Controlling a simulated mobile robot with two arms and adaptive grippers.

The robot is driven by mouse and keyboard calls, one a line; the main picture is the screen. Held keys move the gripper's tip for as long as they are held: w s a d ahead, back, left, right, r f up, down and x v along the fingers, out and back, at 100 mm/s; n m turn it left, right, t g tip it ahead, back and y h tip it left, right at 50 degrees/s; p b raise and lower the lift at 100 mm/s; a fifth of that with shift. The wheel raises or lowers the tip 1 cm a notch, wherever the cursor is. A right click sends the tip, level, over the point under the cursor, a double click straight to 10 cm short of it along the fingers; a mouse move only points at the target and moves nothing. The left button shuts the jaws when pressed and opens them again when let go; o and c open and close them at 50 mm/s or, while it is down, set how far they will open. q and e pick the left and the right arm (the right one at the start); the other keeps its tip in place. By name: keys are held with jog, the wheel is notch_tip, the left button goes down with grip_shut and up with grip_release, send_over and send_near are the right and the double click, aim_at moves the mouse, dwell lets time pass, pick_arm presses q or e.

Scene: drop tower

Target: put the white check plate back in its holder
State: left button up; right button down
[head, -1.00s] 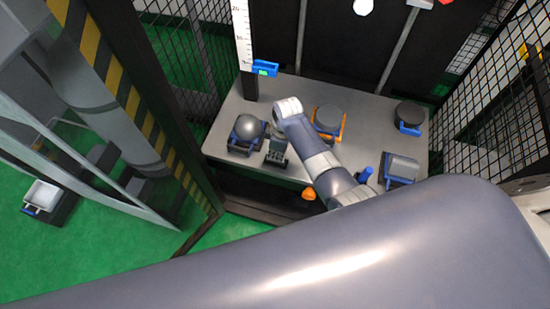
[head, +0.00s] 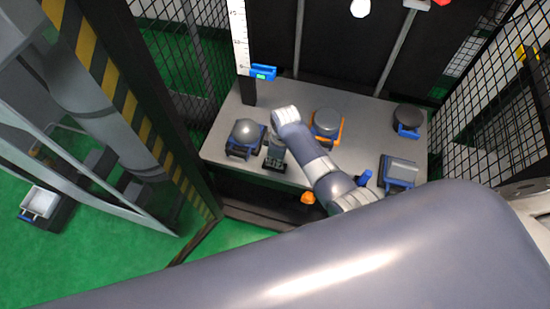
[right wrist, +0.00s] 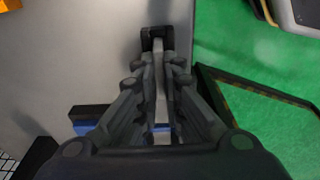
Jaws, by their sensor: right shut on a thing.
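My right gripper (head: 275,154) points down at the front left of the grey table, over a small dark holder (head: 274,166). In the right wrist view its fingers (right wrist: 161,75) are closed on a thin pale strip, the white check plate (right wrist: 161,100) seen edge-on. A black holder part (right wrist: 157,36) stands at the fingertips. I cannot tell whether the plate is seated in the holder or just above it. In the head view the plate is hidden by the gripper. My left gripper is not in view.
A grey ball in a blue cradle (head: 245,133) stands close left of the gripper. An orange-framed disc (head: 326,122), a dark disc (head: 408,116) and a grey block (head: 400,171) stand to the right on the table (head: 222,141). Mesh fencing (head: 490,115) closes the right side.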

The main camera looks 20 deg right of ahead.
jog(key=c, duration=1.7)
grip_release()
jog(key=shift+o, duration=0.2)
notch_tip(320, 180, up, 12)
jog(key=d, duration=0.1)
jog(key=shift+s, duration=0.45)
jog(key=shift+d, duration=0.1)
